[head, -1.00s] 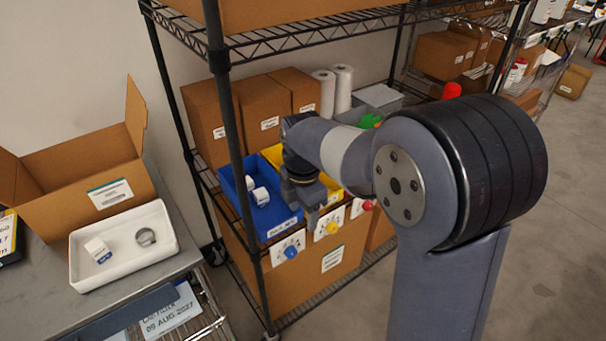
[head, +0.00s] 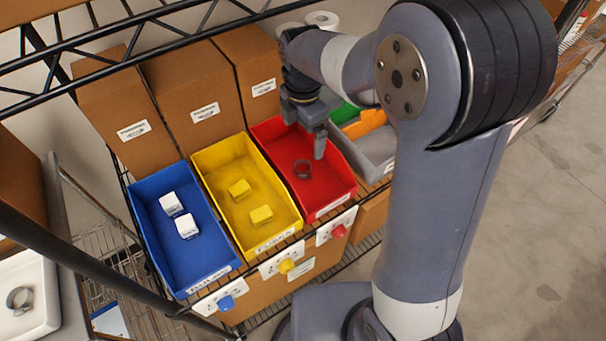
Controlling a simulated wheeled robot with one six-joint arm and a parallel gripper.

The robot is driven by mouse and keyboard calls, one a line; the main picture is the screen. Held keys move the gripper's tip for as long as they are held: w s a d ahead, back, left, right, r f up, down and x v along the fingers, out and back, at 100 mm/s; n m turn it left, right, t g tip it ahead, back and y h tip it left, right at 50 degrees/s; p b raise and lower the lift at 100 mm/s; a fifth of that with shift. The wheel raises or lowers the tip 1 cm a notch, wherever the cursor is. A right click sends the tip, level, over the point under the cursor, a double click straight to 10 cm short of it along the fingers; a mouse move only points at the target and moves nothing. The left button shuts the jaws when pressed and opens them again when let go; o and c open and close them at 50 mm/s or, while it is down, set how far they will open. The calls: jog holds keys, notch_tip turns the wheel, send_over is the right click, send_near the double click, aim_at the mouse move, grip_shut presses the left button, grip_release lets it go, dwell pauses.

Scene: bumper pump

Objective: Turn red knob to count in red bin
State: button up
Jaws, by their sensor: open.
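The red bin (head: 333,186) stands on the shelf, right of the yellow bin. The red knob (head: 339,231) sits on a white dial plate (head: 326,225) below the red bin's front edge. The dial's marks are too small to read. My gripper (head: 306,142) is open above the back part of the red bin, apart from the knob. Nothing shows between its fingers.
The yellow bin (head: 221,149) holds two yellow blocks, with a yellow knob (head: 286,266) below. The blue bin (head: 148,232) holds two white blocks, with a blue knob (head: 226,303) below. Cartons (head: 190,85) stand behind. A grey bin (head: 373,165) is at right. A dark shelf post (head: 80,262) crosses lower left.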

notch_tip(320, 180, down, 5)
jog(key=b, duration=0.3)
jog(key=shift+f, duration=0.1)
dwell(0.7)
notch_tip(320, 180, up, 10)
jog(key=p, duration=0.8)
notch_tip(320, 180, down, 10)
jog(key=b, duration=0.8)
jog(key=shift+f+b, duration=0.2)
jog(key=shift+b, duration=0.2)
jog(key=shift+r+p, duration=0.75)
jog(key=shift+r, duration=0.15)
